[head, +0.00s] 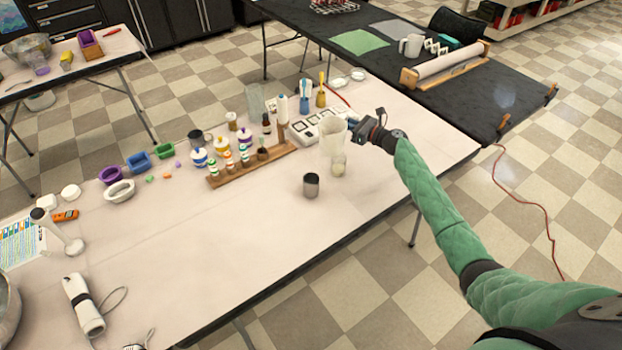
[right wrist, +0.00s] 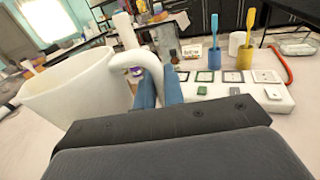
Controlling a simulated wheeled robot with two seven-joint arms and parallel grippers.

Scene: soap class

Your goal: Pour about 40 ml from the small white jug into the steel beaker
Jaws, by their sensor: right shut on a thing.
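The small white jug (head: 332,138) is held by my right gripper (head: 362,131) on its right side. In the right wrist view the jug (right wrist: 75,98) fills the left, and the blue fingers (right wrist: 158,90) are shut on its handle. The jug looks near upright and raised above the table; its contents are hidden. The steel beaker (head: 311,187) stands upright on the table, nearer the front edge and a little left of the jug, apart from it. Its inside looks dark. My left gripper is not in view.
A small jar (head: 338,165) with pale contents stands just below the jug in the head view. Behind are a wooden rack (head: 250,165) of bottles, a white tray (head: 318,130) and brush holders (head: 321,98).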

